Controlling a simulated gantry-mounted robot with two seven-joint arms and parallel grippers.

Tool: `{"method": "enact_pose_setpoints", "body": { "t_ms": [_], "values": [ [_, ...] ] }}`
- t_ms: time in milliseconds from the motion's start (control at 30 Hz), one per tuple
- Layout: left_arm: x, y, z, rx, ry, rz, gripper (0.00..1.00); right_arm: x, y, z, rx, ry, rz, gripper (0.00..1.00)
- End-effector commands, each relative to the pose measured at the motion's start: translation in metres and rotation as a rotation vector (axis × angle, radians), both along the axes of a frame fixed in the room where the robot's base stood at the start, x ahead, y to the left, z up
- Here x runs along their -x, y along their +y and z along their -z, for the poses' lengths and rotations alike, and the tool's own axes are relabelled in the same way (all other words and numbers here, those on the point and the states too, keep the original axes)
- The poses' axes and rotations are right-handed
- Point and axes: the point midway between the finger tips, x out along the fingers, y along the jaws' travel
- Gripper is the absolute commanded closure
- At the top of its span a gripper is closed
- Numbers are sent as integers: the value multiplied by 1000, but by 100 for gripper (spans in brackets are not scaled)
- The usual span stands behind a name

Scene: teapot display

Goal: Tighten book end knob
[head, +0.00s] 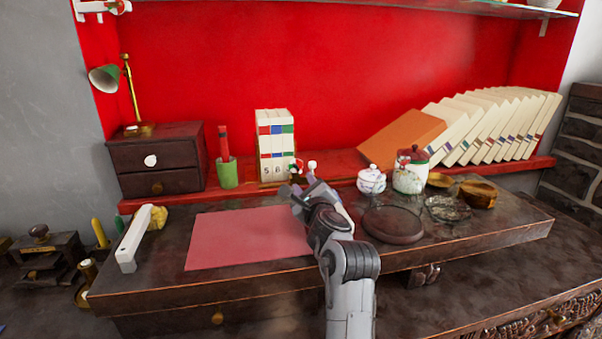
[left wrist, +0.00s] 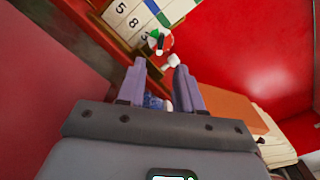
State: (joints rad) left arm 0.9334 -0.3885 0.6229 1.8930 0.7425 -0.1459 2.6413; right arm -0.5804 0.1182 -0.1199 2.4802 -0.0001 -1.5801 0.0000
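A book end (head: 275,183) holds a row of upright white volumes with coloured bands on the red shelf. At its lower right are a small red, white and green round knob (head: 298,167) and a white knob (head: 312,165). In the left wrist view the striped round knob (left wrist: 160,41) and the white knob (left wrist: 172,62) lie just beyond the fingertips. My left gripper (head: 300,186) reaches up from the front towards them. In the left wrist view its fingers (left wrist: 160,68) are apart with nothing clearly between them. My right gripper is out of view.
A pink mat (head: 247,238) lies on the dark desk. A white lidded pot (head: 371,181), a larger jar (head: 410,175) and a round dark tray (head: 393,225) stand right of my arm. A green cup (head: 227,174) stands left of the book end.

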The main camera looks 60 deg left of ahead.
Motion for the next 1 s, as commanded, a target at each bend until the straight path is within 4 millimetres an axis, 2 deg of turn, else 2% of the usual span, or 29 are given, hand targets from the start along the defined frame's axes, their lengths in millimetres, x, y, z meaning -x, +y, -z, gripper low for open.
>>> {"method": "enact_pose_setpoints", "body": {
  "t_ms": [200, 500, 933, 967, 1000],
  "values": [
    [-13, 36, -3, -3, 3, -3, 65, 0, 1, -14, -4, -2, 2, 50],
    [-26, 68, -2, -2, 4, 1, 65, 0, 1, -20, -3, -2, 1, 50],
    [-29, 76, 0, -1, 2, 1, 65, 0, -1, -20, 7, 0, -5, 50],
    [-29, 76, 0, -1, 2, 1, 66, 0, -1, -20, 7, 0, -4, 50],
    [-29, 76, 0, -1, 2, 1, 73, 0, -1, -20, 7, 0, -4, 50]
  ]
}}
